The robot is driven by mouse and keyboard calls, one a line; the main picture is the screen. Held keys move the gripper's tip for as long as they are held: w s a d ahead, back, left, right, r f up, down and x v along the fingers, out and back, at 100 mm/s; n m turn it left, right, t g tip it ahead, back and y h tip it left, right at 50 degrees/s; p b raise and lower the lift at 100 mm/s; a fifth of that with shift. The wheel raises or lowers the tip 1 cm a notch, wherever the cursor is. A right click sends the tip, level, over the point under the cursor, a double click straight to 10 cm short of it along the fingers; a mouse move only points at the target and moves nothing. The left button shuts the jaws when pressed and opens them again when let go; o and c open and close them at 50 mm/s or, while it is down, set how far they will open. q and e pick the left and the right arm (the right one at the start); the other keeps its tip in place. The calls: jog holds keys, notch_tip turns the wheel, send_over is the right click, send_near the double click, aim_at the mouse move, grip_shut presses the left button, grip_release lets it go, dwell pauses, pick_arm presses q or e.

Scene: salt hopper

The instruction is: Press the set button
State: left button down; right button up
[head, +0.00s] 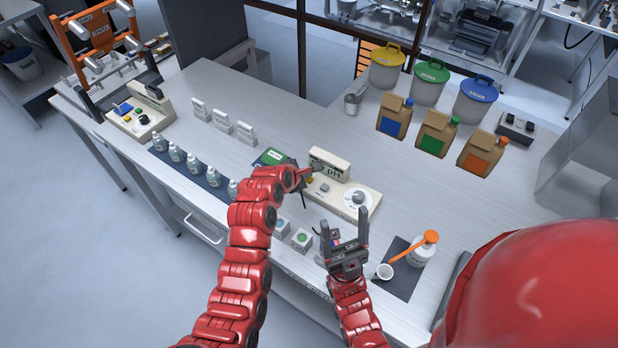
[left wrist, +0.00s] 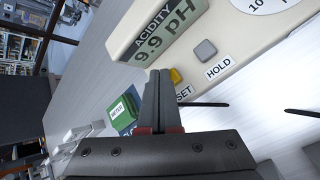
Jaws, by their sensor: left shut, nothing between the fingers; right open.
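The pH meter (head: 345,196) stands mid-table with a dial on its right, and its display (left wrist: 158,38) reads ACIDITY 9.9 pH. The yellow set button (left wrist: 175,76) sits on its sloped face beside the SET label (left wrist: 184,93). The grey hold button (left wrist: 205,50) is beside it. My left gripper (head: 308,172) is shut and empty at the meter's left end. In the left wrist view its fingertips (left wrist: 160,74) overlap the set button's near edge; I cannot tell whether they touch it. My right gripper (head: 344,224) is open and empty, in front of the meter.
A green box (left wrist: 122,110) lies left of the meter. Small cubes with coloured tops (head: 301,239) stand in front. A dark mat (head: 403,288) with a white bottle and an orange scoop is at right. Cartons (head: 436,134) and lidded buckets (head: 429,85) stand behind. Bottles line the left.

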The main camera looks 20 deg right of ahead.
pick_arm(q)
jog(key=shift+f, duration=0.6)
dwell(0.7)
dwell(0.4)
jog(key=shift+r+p, duration=0.4)
jog(key=shift+r, duration=0.6)
notch_tip(320, 180, up, 5)
jog(key=shift+p, duration=1.25)
